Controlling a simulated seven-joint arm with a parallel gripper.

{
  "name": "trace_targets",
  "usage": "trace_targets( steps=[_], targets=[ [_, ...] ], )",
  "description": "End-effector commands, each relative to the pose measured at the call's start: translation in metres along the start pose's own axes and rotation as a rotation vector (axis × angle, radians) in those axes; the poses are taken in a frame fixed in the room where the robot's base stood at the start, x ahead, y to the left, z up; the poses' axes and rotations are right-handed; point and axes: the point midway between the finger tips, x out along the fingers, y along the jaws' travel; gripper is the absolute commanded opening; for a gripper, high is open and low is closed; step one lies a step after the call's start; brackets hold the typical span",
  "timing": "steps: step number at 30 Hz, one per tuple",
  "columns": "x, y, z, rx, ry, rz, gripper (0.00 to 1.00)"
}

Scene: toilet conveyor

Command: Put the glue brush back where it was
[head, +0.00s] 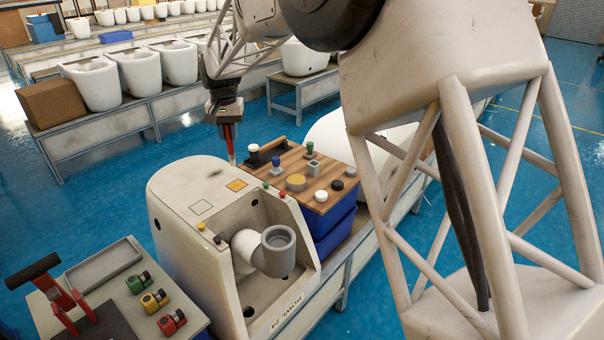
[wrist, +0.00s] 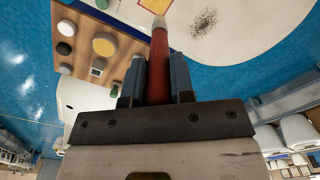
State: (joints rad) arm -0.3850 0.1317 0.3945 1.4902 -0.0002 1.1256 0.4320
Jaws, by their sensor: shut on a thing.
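The glue brush (head: 231,148) has a red handle and a pale tip. My gripper (head: 228,123) is shut on it and holds it roughly upright, tip down, above the back edge of the white machine housing (head: 178,185). In the wrist view the red handle (wrist: 159,62) sits between the two blue-grey fingers of my gripper (wrist: 158,75), with the pale tip pointing away from the jaws. The tip looks clear of any surface.
A wooden board (head: 322,178) with several knobs and stamps lies on a blue crate (head: 335,225) right of the housing. A grey pipe elbow (head: 277,250) sits in the housing's recess. A dark speckled patch (wrist: 204,21) marks a pale surface near the brush tip.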

Motion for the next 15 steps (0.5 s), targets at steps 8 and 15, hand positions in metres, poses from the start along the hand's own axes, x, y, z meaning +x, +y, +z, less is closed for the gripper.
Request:
trace_targets(
  steps=[8, 15],
  targets=[
    [0.015, 0.057, -0.055, 0.106, -0.001, 0.001, 0.00],
    [0.030, 0.118, -0.105, 0.211, -0.001, 0.001, 0.00]
  ],
)
